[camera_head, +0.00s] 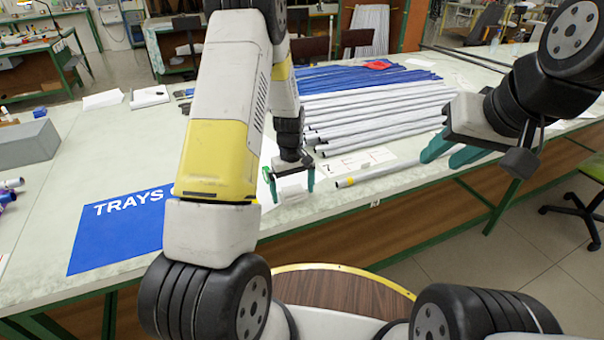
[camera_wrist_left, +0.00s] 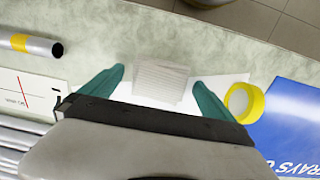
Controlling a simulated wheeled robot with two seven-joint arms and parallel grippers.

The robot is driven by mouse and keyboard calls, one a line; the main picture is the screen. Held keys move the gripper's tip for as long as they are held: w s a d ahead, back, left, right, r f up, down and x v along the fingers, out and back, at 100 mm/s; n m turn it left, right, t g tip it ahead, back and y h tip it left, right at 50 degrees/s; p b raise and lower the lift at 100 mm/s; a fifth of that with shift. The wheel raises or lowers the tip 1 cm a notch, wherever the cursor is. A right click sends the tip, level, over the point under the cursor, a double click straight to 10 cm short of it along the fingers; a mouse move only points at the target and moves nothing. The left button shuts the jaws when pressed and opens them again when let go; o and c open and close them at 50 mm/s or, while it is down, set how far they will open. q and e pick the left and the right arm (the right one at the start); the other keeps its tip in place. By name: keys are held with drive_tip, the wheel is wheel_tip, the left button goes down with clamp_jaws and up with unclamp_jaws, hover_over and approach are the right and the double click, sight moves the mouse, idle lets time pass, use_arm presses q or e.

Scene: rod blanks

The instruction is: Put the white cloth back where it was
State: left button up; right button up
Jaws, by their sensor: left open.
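The white cloth (camera_wrist_left: 160,82) looks like a small folded, ribbed pad. It lies on the bench between the two teal fingers of my open left gripper (camera_wrist_left: 158,77), with a visible gap on each side. In the head view, my left gripper (camera_head: 291,191) points down over the cloth (camera_head: 292,187), near the bench's front edge. My arm hides part of the area around it.
A pale rod with a yellow band (camera_head: 362,176) lies right of the cloth, by a numbered card (camera_head: 352,163). Grey and blue rods (camera_head: 375,105) are stacked behind. A yellow-rimmed roll (camera_wrist_left: 243,102) and blue TRAYS mat (camera_head: 110,235) lie on the other side.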

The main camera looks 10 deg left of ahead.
sight(292, 189)
use_arm(q)
drive_tip(key=shift+r, duration=0.1)
wheel_tip(292, 189, up, 12)
drive_tip(key=s+r+m+t+h, duration=0.1)
drive_tip(key=s+r+m+t, duration=0.1)
drive_tip(key=s+r, duration=0.45)
drive_tip(key=s+r+m+t, duration=0.1)
drive_tip(key=s+r, duration=0.2)
drive_tip(key=r, duration=0.6)
drive_tip(key=s+d+r+m+t, duration=0.1)
drive_tip(key=s+r+m, duration=0.1)
drive_tip(key=s, duration=0.5)
drive_tip(key=s+d+r+m+t, duration=0.1)
drive_tip(key=s+r+m+t, duration=0.1)
drive_tip(key=s+r, duration=0.2)
drive_tip(key=s, duration=0.3)
drive_tip(key=shift+s+h, duration=0.4)
drive_tip(key=shift+r, duration=0.1)
